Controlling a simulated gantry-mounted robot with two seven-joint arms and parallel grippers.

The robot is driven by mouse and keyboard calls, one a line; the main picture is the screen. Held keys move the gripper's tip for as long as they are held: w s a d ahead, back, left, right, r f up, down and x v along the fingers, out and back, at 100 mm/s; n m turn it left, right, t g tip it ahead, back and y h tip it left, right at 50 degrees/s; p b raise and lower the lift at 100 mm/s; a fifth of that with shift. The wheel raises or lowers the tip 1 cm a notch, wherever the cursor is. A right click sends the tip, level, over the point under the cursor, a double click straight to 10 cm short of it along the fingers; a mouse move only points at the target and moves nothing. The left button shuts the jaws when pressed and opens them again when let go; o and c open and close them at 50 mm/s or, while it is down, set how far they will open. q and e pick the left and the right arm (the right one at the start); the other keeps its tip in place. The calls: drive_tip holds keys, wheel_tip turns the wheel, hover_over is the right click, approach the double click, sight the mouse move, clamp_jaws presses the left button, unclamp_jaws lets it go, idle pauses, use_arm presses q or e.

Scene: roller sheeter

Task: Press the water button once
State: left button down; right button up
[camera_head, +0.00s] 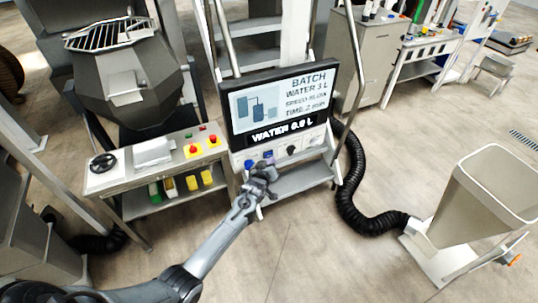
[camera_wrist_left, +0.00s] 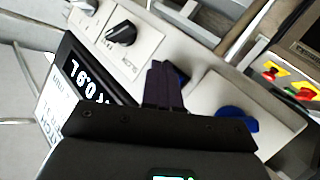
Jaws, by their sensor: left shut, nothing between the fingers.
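The control panel under the screen (camera_head: 278,100) carries a blue button (camera_head: 249,163), a second blue part (camera_head: 268,155) and a black knob (camera_head: 291,150). The left wrist view also shows a round blue button (camera_wrist_left: 237,118) on a pale plate and the black knob (camera_wrist_left: 122,34). My left gripper (camera_head: 268,172) is shut and empty, close to the panel. In the left wrist view its fingertips (camera_wrist_left: 161,66) lie over the panel between knob and blue button. Whether they touch it I cannot tell. No label names the water button legibly. My right gripper is not in view.
A side table (camera_head: 120,178) with red-and-yellow buttons (camera_head: 193,149) stands to the left. A black hose (camera_head: 352,190) and a grey hopper (camera_head: 480,195) are to the right. The floor between is clear.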

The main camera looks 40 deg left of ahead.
use_arm(q)
drive_tip(key=shift+d, duration=0.2)
drive_tip(key=shift+s+d, duration=0.1)
drive_tip(key=d+p, duration=0.1)
drive_tip(key=s+d, duration=0.1)
drive_tip(key=d, duration=0.1)
drive_tip(key=s+d+p, duration=0.1)
drive_tip(key=shift+d+p, duration=0.2)
drive_tip(key=shift+p, duration=0.15)
idle(0.9)
